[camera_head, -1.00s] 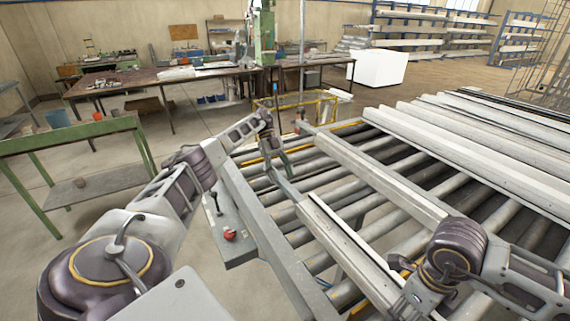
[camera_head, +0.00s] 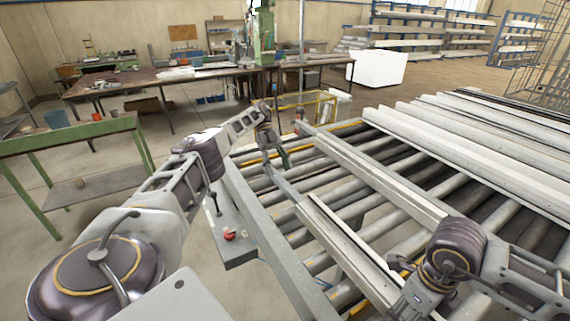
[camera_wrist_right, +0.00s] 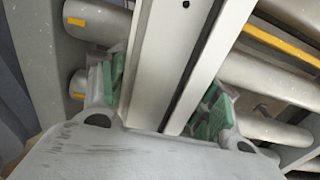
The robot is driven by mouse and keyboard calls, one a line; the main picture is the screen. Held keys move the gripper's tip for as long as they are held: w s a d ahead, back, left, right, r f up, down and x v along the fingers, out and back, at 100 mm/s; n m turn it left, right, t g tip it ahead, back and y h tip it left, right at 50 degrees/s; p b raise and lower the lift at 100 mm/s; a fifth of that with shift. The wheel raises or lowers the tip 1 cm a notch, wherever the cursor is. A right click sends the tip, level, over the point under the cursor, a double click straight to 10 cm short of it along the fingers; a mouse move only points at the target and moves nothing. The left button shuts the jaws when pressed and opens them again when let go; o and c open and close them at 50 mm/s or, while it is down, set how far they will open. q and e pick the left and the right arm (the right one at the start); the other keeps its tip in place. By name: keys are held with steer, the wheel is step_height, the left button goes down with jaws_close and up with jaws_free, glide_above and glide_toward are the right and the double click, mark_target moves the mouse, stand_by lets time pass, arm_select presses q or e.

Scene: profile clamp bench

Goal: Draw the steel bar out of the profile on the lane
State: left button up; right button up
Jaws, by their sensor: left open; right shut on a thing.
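The profile (camera_head: 345,240) is a long pale channel lying on the roller lane, running from the middle down to the lower right. The thin grey steel bar (camera_head: 284,186) sticks out of its far end; the rest is hidden inside the profile. My left gripper (camera_head: 276,162) is open at the bar's far, protruding end; I cannot tell whether its fingers touch the bar. My right gripper (camera_head: 408,302) is shut on the profile near its near end. In the right wrist view, its green-padded fingers stand on both sides of the pale profile (camera_wrist_right: 158,50).
Grey rollers (camera_head: 320,264) lie on both sides of the profile. A long rail (camera_head: 385,180) runs parallel on its right, with more pale profiles (camera_head: 470,150) beyond. A grey control box with a red knob (camera_head: 229,236) sits on the lane's left side. A green-framed table (camera_head: 75,137) stands left.

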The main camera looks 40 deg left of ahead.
arm_select(q)
steer(key=shift+a+r, duration=0.4)
steer(key=shift+a, duration=0.05)
steer(key=shift+r, duration=0.1)
steer(key=shift+m, duration=0.3)
stand_by(0.3)
